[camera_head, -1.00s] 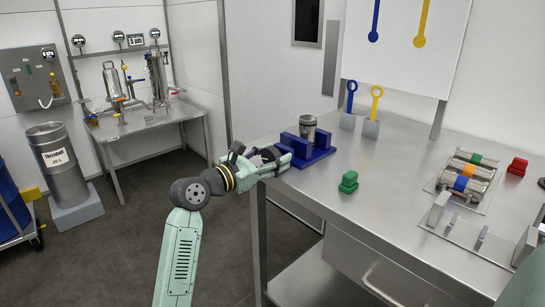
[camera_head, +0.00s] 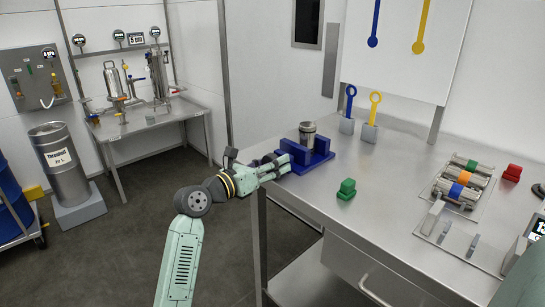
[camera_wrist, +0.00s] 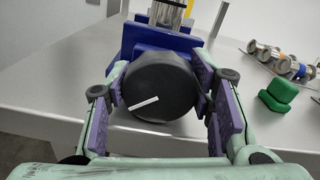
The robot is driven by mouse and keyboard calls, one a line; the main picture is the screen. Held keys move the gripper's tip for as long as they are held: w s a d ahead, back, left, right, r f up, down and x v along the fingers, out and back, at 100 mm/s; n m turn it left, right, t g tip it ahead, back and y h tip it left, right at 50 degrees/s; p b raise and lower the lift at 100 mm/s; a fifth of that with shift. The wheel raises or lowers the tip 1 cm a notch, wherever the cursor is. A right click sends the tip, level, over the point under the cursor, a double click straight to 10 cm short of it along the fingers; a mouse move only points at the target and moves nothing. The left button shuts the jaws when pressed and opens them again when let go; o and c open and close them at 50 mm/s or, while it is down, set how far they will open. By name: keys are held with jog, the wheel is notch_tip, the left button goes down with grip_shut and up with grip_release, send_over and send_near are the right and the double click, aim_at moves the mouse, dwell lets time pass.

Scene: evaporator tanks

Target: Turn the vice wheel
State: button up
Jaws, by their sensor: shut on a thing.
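The blue vice (camera_head: 318,153) stands at the left edge of the steel table, with a metal cylinder (camera_head: 307,134) upright between its jaws. The vice wheel (camera_wrist: 160,88) is a black round knob with a white line mark, facing me in the wrist view. The mark is tilted, its right end higher. My gripper (camera_wrist: 158,104) has its purple-padded fingers on the left and right sides of the wheel and is shut on it. In the head view my gripper (camera_head: 277,167) reaches the vice from the left and mostly hides the wheel.
A green block (camera_head: 346,189) sits on the table right of the vice. Blue (camera_head: 349,105) and yellow (camera_head: 374,110) ring-topped tools stand behind. Banded metal cylinders (camera_head: 463,182) lie at the right. The table between the vice and these cylinders is mostly clear.

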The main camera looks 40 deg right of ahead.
jog(key=shift+n+p, duration=1.05)
jog(key=shift+n, duration=0.35)
jog(key=o, duration=1.2)
jog(key=shift+c, duration=0.2)
jog(key=shift+a, duration=0.1)
jog(key=a, duration=1.1)
jog(key=shift+s+a, duration=0.4)
jog(key=shift+s, duration=0.05)
